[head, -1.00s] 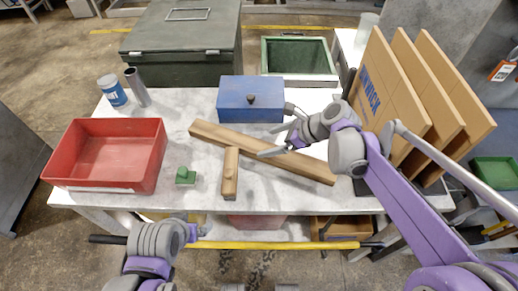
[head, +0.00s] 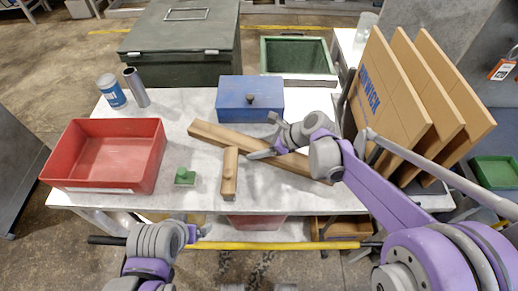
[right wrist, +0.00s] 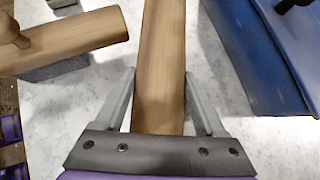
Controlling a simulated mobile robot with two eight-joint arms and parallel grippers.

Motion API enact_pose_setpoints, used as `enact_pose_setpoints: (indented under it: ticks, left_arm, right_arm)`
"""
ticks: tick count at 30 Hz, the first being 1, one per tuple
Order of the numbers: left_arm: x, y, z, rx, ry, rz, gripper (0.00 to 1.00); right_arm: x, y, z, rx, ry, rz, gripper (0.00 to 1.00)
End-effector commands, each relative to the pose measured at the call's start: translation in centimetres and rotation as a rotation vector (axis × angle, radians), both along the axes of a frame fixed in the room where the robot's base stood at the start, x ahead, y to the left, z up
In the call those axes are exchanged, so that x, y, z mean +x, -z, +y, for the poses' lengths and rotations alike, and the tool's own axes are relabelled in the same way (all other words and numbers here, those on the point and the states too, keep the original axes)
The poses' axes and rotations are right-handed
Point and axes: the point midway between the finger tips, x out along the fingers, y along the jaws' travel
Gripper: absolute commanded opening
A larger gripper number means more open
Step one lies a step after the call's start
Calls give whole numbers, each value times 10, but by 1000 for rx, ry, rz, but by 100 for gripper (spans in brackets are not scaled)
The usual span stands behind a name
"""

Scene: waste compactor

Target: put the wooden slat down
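The long wooden slat (head: 225,136) lies diagonally on the grey-white table (head: 150,215), from the back left towards the front right. My right gripper (head: 268,136) is over its middle and hides part of it. In the right wrist view the slat (right wrist: 163,50) runs between the two fingers of my right gripper (right wrist: 160,85). The fingers are apart, one on each side, with narrow gaps showing, so it looks open around the slat. My left gripper (head: 192,236) is low in front of the table, and its finger opening is not clear.
A short wooden block with a knob (head: 230,172) lies close left of the slat. A blue box (head: 250,104) stands behind it. A red tray (head: 103,155), green knobbed piece (head: 185,177), blue-white can (head: 111,92) and metal tube (head: 136,88) are left. Cardboard panels (head: 390,95) stand right.

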Motion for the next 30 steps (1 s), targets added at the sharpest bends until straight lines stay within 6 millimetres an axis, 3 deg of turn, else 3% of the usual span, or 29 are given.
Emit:
enact_pose_setpoints:
  ticks: [1, 9, 11, 23, 30]
  left_arm:
    - [0, 0, 0, 0, 0, 0, 100]
    - [0, 0, 0, 0, 0, 0, 100]
    - [0, 0, 0, 0, 0, 0, 100]
    - [0, -1, 0, 0, 0, 0, 100]
    - [1, -5, 0, 0, 0, -2, 100]
  right_arm:
    - [0, 0, 0, 0, 0, 0, 57]
    - [0, 0, 0, 0, 0, 0, 8]
    - [0, 0, 0, 0, 0, 0, 0]
    - [0, -5, 0, 1, 0, 0, 0]
    - [0, -45, 0, 1, 0, 0, 0]
